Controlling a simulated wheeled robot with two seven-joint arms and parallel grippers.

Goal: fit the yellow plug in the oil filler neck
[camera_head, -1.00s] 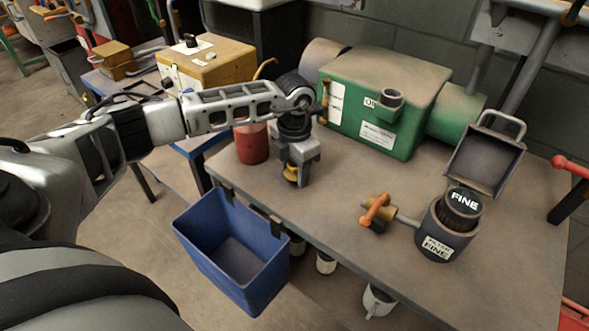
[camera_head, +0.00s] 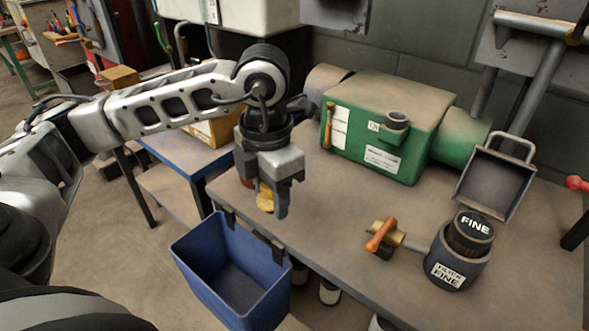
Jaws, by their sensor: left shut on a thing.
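My left gripper (camera_head: 267,205) is shut on the yellow plug (camera_head: 265,198). It holds the plug above the left part of the table, near its front edge, and the fingers hide part of it. My right gripper does not show.
A blue bin (camera_head: 235,270) hangs at the table's front edge. A valve with an orange handle (camera_head: 381,234), a filter marked FINE (camera_head: 470,235) and an open grey box (camera_head: 495,180) stand at the right. The tabletop (camera_head: 340,200) between gripper and housing is clear.

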